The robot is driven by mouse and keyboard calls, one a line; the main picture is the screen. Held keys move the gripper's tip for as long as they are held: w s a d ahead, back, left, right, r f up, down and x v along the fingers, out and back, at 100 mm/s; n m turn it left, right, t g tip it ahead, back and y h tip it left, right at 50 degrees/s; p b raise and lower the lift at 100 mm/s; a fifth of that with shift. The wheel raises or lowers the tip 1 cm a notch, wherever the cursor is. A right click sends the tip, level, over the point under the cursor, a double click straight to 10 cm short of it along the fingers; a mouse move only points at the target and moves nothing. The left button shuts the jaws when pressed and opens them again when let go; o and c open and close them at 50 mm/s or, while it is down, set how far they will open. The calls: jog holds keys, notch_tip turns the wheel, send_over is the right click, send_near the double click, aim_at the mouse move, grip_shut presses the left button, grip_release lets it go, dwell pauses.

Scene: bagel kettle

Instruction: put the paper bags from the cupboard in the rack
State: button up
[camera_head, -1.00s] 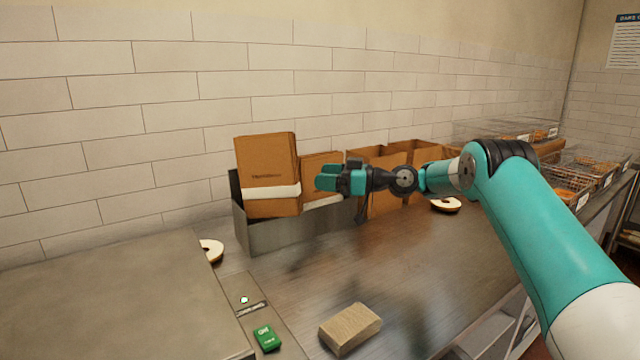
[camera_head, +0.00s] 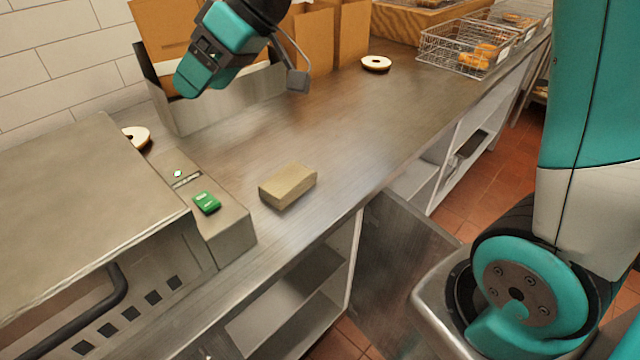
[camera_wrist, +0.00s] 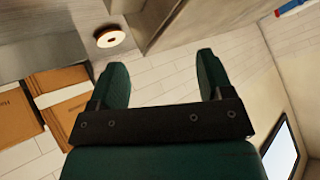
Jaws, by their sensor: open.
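The rack (camera_head: 200,112) is a grey metal holder on the counter against the tiled wall. Brown paper bags with a white band (camera_head: 160,30) stand in it; brown bags also show at the left of the wrist view (camera_wrist: 15,118). My gripper (camera_head: 185,85) is in front of the rack, partly covering it and the bags. In the wrist view my gripper (camera_wrist: 163,65) is open, with nothing between its fingers. Under the counter is a cupboard with pale shelves (camera_head: 285,300) and a grey door (camera_head: 405,240) standing open. I see no bags on the visible shelf parts.
A tan block (camera_head: 288,186) lies near the counter's front edge. More brown bags (camera_head: 350,35) stand right of the rack. A ring-shaped bagel (camera_head: 376,63) and wire baskets (camera_head: 455,50) are farther right.

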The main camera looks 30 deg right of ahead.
jog(key=s+d+f+m+g+h, duration=0.1)
jog(key=s+d+f+h, duration=0.1)
jog(key=s, duration=0.9)
jog(key=s+d+f+m+g+h, duration=0.1)
jog(key=s+d+f+h, duration=0.1)
jog(key=s, duration=0.8)
jog(key=shift+s+d+f+g, duration=0.3)
jog(key=shift+s+f+g, duration=0.1)
jog(key=shift+f, duration=0.3)
